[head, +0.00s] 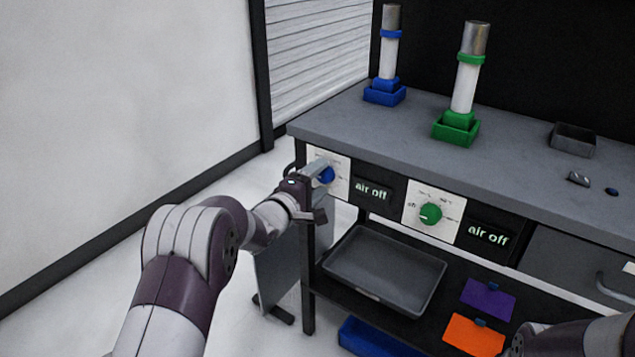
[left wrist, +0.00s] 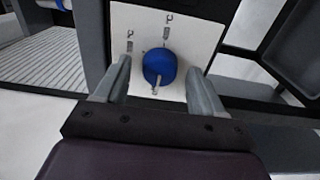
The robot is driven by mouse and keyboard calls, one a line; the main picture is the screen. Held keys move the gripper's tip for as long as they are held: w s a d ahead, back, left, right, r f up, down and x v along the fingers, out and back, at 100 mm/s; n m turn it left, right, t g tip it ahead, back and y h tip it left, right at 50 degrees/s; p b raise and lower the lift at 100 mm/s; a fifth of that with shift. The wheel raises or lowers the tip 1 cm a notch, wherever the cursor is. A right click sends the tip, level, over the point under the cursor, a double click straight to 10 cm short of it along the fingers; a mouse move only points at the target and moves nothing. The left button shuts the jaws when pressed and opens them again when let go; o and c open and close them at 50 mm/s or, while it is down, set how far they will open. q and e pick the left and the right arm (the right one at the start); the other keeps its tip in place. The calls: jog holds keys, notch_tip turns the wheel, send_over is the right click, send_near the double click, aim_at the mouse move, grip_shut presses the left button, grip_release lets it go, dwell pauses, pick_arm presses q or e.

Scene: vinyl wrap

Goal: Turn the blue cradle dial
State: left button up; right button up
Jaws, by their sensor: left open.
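The blue cradle dial (head: 327,174) sits on a white panel at the left end of the bench front. In the left wrist view the blue dial (left wrist: 159,66) shows face-on, with a pale pointer at its lower edge. My left gripper (head: 318,190) is at this panel and partly covers it in the head view. In the left wrist view my left gripper (left wrist: 160,75) is open, one finger on each side of the dial, with visible gaps. A display (head: 371,191) beside the dial reads "air off".
A green dial (head: 431,214) and a second "air off" display (head: 488,235) are further right. A blue cradle (head: 384,92) and a green cradle (head: 456,128) hold upright cylinders on the bench top (head: 500,165). A grey tray (head: 385,268) lies on the lower shelf.

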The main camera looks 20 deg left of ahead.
pick_arm(q)
jog(key=c, duration=1.1)
jog(key=shift+o, duration=0.2)
